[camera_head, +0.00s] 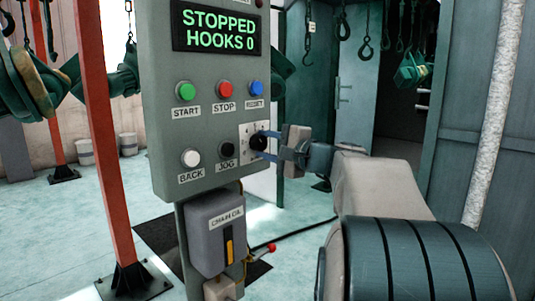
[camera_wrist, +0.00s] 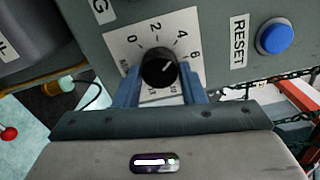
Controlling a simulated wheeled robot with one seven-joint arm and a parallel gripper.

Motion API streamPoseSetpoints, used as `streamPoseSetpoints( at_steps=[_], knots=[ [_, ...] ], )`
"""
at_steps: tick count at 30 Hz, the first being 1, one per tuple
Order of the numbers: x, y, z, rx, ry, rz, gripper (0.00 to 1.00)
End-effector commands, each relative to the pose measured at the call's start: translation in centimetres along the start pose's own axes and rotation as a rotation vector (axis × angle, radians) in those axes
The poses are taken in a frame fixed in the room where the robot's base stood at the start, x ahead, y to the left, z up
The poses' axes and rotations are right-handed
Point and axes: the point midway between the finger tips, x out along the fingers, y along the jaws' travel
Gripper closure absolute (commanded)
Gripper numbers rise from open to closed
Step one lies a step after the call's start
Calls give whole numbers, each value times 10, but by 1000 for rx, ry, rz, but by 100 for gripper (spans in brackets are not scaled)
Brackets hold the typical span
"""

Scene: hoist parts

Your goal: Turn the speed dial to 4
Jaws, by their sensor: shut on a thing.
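The speed dial is a round black knob (camera_wrist: 159,68) on a white number plate (camera_wrist: 118,47), at the lower right of the grey control panel (camera_head: 212,65). In the wrist view its white mark points up and right, seemingly nearer the 6 than the 4; the mark is small. The 0, 2, 4 and 6 are readable, and the lower labels are partly hidden by my fingers. My gripper (camera_head: 265,145) reaches in from the right, its two blue fingers on either side of the knob and shut on it. The display (camera_head: 218,29) reads STOPPED, HOOKS 0.
START (camera_head: 185,91), STOP (camera_head: 224,89), RESET (camera_head: 256,88), BACK (camera_head: 190,158) and JOG (camera_head: 227,150) buttons surround the dial. A grey chain oil box (camera_head: 215,235) hangs below. A red post (camera_head: 100,130) stands left. Hooks (camera_head: 366,50) hang behind.

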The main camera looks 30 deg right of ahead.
Motion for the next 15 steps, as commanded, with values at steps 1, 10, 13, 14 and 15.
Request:
streamPoseSetpoints(
  at_steps=[1, 10, 13, 14, 15],
  knots=[
    [0, 1, 0, -5, 0, 1, 86],
    [0, 0, 0, -10, 0, 1, 86],
    [0, 0, 0, -9, 0, 1, 86],
    [0, 0, 0, -9, 0, 1, 61],
    [0, 0, 0, -9, 0, 1, 50]
  ],
)
